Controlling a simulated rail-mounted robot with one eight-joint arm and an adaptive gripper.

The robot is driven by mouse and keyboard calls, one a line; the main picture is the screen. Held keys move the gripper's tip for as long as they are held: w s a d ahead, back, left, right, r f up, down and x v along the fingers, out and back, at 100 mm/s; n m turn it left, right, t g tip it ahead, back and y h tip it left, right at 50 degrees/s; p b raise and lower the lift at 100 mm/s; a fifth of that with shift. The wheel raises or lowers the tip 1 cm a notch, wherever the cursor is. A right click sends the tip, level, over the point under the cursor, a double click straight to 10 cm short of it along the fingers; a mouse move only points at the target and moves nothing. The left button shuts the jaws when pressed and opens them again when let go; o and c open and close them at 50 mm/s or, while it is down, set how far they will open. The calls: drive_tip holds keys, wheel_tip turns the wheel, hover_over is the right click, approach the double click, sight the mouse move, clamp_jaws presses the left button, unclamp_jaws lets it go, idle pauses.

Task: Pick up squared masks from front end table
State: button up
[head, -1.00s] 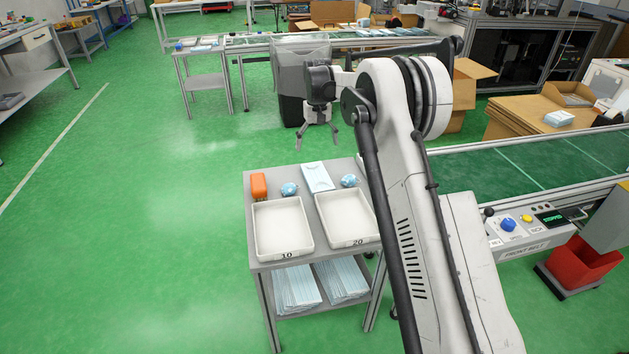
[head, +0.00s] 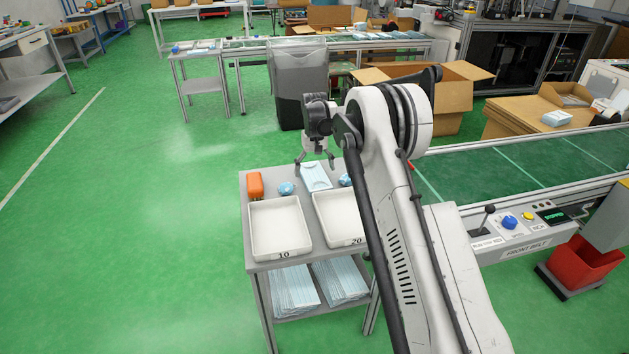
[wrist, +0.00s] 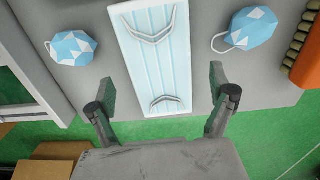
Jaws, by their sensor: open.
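A flat, light-blue rectangular mask (head: 315,177) lies at the back of the grey end table (head: 262,181); in the wrist view the mask (wrist: 152,60) shows its ear loops. My gripper (head: 315,168) is open and empty, above the mask's far end. In the wrist view the open fingers (wrist: 160,85) stand on either side of the mask's line, apart from it. Two faceted, rounded blue masks lie beside it, one on the left (head: 287,188) and one on the right (head: 345,180), partly hidden by my arm.
An orange object (head: 255,184) stands at the table's back left corner. White trays marked 10 (head: 280,253) and 20 (head: 347,241) sit in front. Stacks of masks (head: 292,288) fill the lower shelf. A conveyor (head: 520,165) runs on the right, and a dark bin (head: 299,85) stands behind.

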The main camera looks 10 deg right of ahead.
wheel_tip(320, 180, down, 3)
drive_tip(key=shift+r, duration=0.2)
drive_tip(key=c, duration=1.1)
drive_tip(key=shift+r, duration=0.1)
